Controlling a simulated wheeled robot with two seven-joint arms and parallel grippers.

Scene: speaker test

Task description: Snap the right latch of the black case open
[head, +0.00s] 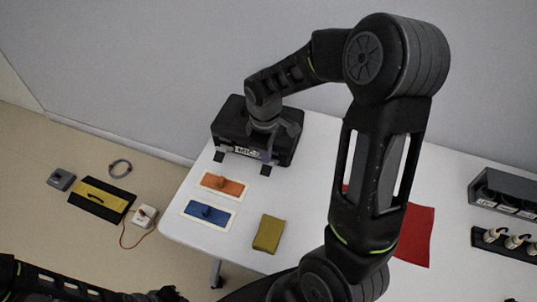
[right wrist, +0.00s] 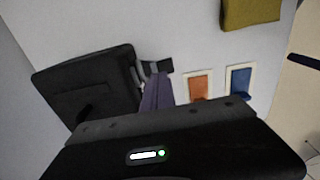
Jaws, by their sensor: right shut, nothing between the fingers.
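The black case (head: 232,122) sits on the white table at the back left, with a pale label on its front. The left latch (head: 219,156) and the right latch (head: 266,170) both stick out from the case's front as dark tabs. My right gripper (head: 267,156) is shut and empty, pointing down at the case's front by the right latch. In the right wrist view its fingers (right wrist: 157,90) are beside the case (right wrist: 88,85), close to a dark latch tab (right wrist: 158,67); I cannot tell whether they touch. My left gripper (head: 168,294) is only partly visible at the bottom edge.
A red sheet (head: 415,236) lies partly behind my right arm. Dark racks (head: 505,190) stand at right. A yellow-black item (head: 103,198) lies on the floor.

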